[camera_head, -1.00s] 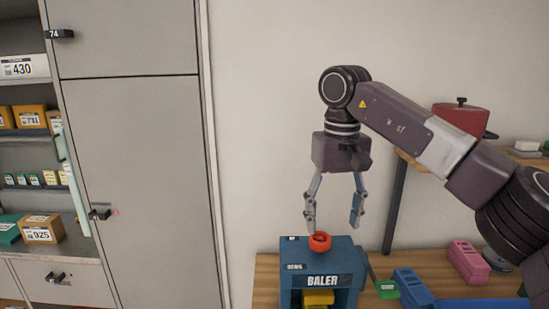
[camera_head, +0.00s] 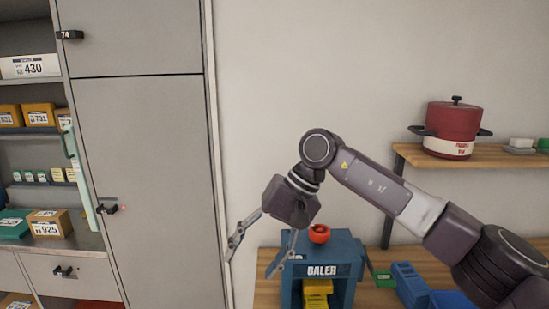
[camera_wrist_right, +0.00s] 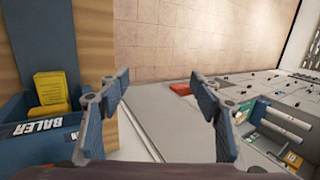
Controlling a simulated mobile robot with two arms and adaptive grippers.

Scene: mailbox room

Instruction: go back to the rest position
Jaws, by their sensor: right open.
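My right gripper (camera_head: 252,252) is open and empty in the head view, tilted down to the left. It hangs in front of and left of the blue baler (camera_head: 343,252), with one finger overlapping the baler's left side in the picture. My left gripper is not in view.
A wooden table (camera_head: 266,290) carries the baler and blue bins (camera_head: 411,284). A red pot (camera_head: 451,128) stands on a shelf (camera_head: 487,156) at right. A grey cabinet (camera_head: 145,170) and shelves with boxes (camera_head: 46,224) are at left. Tiled floor (camera_wrist_right: 190,35) is clear.

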